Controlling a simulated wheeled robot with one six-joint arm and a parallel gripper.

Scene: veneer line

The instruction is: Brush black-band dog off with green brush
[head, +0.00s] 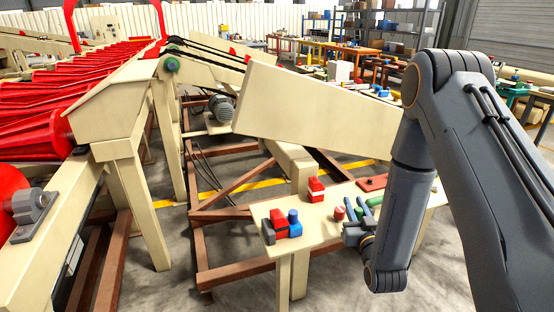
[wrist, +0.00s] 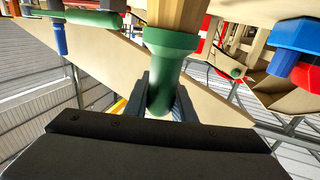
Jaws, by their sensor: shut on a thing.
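My gripper (wrist: 160,105) is shut on the green brush (wrist: 168,62). In the wrist view its green body lies between my two fingers, and a pale tan part extends from it toward the top edge. In the head view my gripper (head: 358,234) is low over the right part of the small cream table, partly hidden by my arm. A red block (head: 316,190) stands near the back of the table. A red, blue and dark grey cluster (head: 281,224) is at its left end. I cannot tell which piece is the black-band dog; no black band is clear.
The cream table (head: 325,230) has bare room between the cluster and my gripper. A large cream beam (head: 310,112) slants behind the table. Red rollers (head: 60,100) run along the left.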

